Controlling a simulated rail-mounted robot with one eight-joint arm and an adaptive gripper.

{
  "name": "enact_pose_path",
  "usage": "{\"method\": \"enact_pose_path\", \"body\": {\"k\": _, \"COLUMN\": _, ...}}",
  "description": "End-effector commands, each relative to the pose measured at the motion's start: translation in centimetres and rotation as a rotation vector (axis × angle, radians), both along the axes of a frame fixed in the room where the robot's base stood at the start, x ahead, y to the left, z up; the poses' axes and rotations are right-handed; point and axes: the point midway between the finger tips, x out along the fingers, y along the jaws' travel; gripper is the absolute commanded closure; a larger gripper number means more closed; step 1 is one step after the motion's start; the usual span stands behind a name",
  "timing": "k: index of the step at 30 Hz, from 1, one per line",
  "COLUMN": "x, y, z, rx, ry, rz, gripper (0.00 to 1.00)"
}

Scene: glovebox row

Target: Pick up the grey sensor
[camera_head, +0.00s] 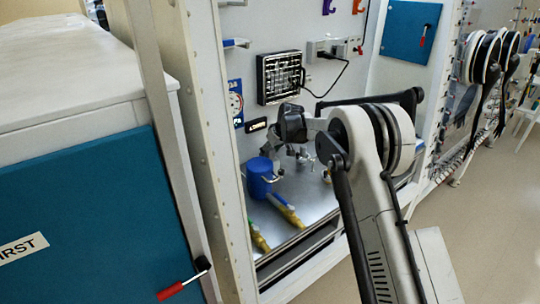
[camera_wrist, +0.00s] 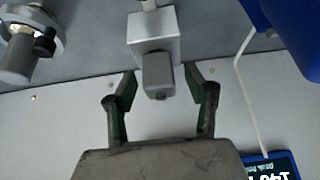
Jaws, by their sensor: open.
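The grey sensor (camera_wrist: 153,32), as I take it, is a light grey block with a darker grey rounded part, at the top middle of the wrist view. My gripper (camera_wrist: 160,78) is open, with one finger on each side of the sensor's darker end. I see no clear contact with either finger. In the head view my gripper (camera_head: 271,162) hangs over the metal bench (camera_head: 318,205), partly hidden by my arm. I cannot make out the sensor for sure there.
A blue container (camera_head: 259,178) stands close to my gripper; a blue body (camera_wrist: 290,35) also shows in the wrist view. A grey fitting with a black knob (camera_wrist: 44,44) lies left. Yellow-ended tools (camera_head: 286,209) lie at the bench front. The frame post (camera_head: 212,140) stands left.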

Motion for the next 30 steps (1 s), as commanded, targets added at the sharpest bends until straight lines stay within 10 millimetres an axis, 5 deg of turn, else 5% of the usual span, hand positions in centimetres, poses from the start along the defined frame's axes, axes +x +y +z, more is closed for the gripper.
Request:
{"method": "enact_pose_path", "body": {"k": 6, "x": 0.00, "y": 0.00, "z": -0.01, "rx": 0.000, "ry": 0.000, "rz": 0.000, "gripper": 0.53}}
{"method": "enact_pose_path", "body": {"k": 17, "x": 0.00, "y": -0.01, "z": 0.02, "rx": 0.000, "ry": 0.000, "rz": -0.001, "gripper": 1.00}}
{"method": "enact_pose_path", "body": {"k": 30, "x": 0.00, "y": -0.01, "z": 0.80, "rx": 0.000, "ry": 0.000, "rz": -0.001, "gripper": 1.00}}
